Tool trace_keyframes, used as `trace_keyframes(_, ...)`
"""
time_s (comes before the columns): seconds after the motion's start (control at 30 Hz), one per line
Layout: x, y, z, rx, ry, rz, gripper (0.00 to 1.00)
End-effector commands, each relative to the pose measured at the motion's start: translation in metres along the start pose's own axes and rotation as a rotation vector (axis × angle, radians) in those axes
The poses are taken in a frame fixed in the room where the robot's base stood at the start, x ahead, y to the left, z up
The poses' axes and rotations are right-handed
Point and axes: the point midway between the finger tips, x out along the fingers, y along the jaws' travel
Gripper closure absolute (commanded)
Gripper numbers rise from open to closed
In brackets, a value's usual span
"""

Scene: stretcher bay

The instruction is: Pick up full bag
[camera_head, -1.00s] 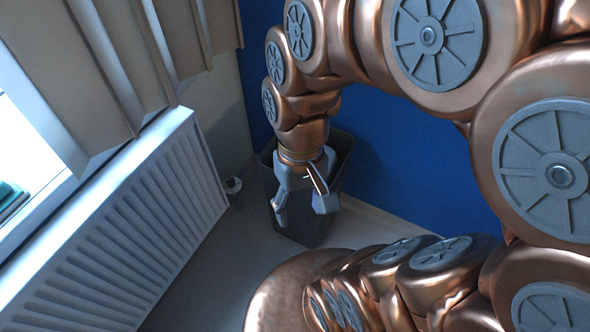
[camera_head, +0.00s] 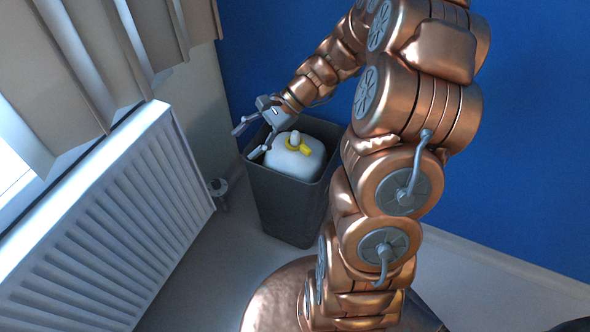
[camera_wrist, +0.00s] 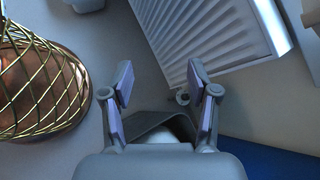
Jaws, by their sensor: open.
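A full white bag (camera_head: 294,160) with a yellow tie around its knotted neck sits inside a dark grey bin (camera_head: 282,203), its top bulging near the rim. My gripper (camera_head: 246,139) is open and empty at the bin's left back rim, to the left of the bag's knot. In the wrist view my gripper's fingers (camera_wrist: 163,100) are spread apart, with the bin's rim (camera_wrist: 150,121) beyond them. Only a small pale part of the bag (camera_wrist: 183,128) shows there; the palm hides the rest.
A white radiator (camera_head: 115,220) runs along the left wall, with its valve (camera_head: 218,188) near the bin. A blue wall (camera_head: 520,130) stands behind the bin. Curtains (camera_head: 110,50) hang above the radiator. Grey floor (camera_head: 200,285) is clear in front.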

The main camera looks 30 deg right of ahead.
Motion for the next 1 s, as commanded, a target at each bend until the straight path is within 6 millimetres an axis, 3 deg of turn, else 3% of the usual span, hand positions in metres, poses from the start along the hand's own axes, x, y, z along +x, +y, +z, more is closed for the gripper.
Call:
trace_keyframes(0.03,-0.001,-0.003,-0.024,0.063,-0.009,-0.05,0.4)
trace_keyframes(0.3,-0.024,-0.015,-0.137,0.382,-0.054,-0.316,0.4)
trace_keyframes(0.6,-0.058,0.01,-0.262,0.701,-0.089,-0.586,0.4)
trace_keyframes(0.8,-0.071,0.026,-0.301,0.803,-0.1,-0.676,0.4)
trace_keyframes(1.0,-0.065,0.021,-0.31,0.822,-0.103,-0.691,0.4)
